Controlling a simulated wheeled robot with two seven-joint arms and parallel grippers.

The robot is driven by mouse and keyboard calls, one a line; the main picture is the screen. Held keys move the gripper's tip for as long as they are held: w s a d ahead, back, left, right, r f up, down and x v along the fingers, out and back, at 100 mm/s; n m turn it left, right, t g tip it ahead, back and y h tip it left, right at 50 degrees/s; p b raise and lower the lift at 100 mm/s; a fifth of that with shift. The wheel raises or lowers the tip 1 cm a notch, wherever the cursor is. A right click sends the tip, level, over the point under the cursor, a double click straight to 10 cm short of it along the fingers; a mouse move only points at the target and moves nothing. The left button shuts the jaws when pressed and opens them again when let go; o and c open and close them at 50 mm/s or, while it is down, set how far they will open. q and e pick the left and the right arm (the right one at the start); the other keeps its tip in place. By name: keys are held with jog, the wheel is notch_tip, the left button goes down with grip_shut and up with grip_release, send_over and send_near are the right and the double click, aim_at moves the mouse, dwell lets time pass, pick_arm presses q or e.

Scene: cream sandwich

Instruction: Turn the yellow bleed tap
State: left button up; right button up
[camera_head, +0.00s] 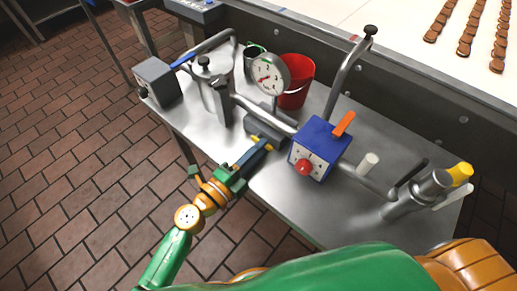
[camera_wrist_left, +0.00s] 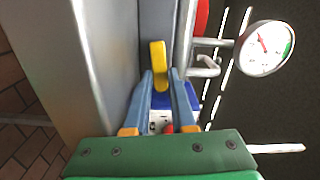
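The yellow bleed tap (camera_wrist_left: 157,58) shows in the left wrist view as a short upright yellow lever between the tips of my left gripper (camera_wrist_left: 162,76). The left finger is close to it and a gap shows on the right; I cannot tell whether either finger touches. In the head view my left gripper (camera_head: 258,151) reaches over the front edge of the metal bench, low by the pipework, with only a speck of yellow at its tip. The fingers are apart. My right gripper is out of view.
A blue box (camera_head: 316,150) with an orange lever and red knob stands right of the gripper. A round gauge (camera_head: 268,75) and red bucket (camera_head: 297,82) stand behind. A yellow cap (camera_head: 461,173) is at the right. The bare bench front (camera_head: 270,196) is clear.

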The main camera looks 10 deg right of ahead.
pick_arm(q)
jog(key=o, duration=0.4)
jog(key=shift+c, duration=0.2)
